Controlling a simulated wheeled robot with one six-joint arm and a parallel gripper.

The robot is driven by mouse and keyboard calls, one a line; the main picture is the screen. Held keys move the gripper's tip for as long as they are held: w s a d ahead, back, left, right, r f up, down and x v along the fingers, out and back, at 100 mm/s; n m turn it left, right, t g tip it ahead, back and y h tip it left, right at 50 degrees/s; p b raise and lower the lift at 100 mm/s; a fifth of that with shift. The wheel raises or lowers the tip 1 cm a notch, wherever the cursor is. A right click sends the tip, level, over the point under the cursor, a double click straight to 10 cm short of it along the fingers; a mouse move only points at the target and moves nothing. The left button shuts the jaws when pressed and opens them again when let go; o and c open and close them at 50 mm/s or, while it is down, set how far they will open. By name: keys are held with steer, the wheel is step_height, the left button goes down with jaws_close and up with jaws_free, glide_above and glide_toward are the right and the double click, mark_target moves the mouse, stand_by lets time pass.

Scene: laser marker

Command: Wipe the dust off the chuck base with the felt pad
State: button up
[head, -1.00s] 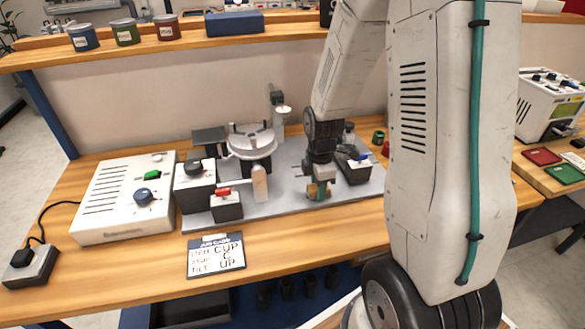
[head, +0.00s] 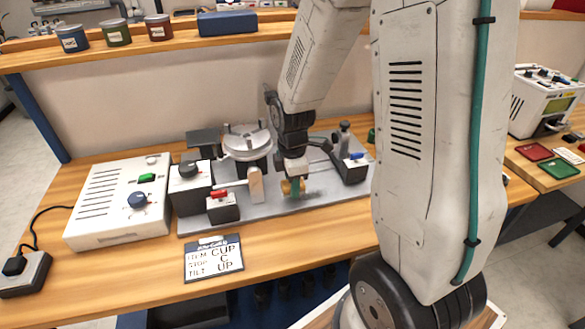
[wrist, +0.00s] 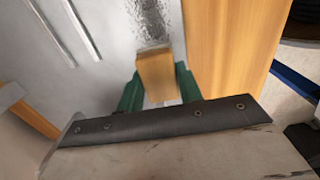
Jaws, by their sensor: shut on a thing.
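My gripper (head: 292,188) is low over the grey base plate (head: 345,190), to the right of the round metal chuck (head: 247,142). In the wrist view its green fingers (wrist: 160,92) are shut on a wooden-coloured block (wrist: 155,72), which I take to be the felt pad. Its underside is hidden, so I cannot tell whether it touches the plate. A rough, speckled silvery patch (wrist: 150,22), which looks like dust, lies on the plate just beyond the block. The rest of the plate in the wrist view (wrist: 100,65) looks smoother, with two long slots.
A red-handled block (head: 222,207) and a black-knobbed box (head: 192,185) stand left of the gripper. A blue-handled block (head: 352,167) stands to its right. A white control box (head: 120,205) is farther left. A lettered card (head: 213,258) lies in front.

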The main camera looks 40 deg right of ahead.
steer(key=shift+r, duration=2.4)
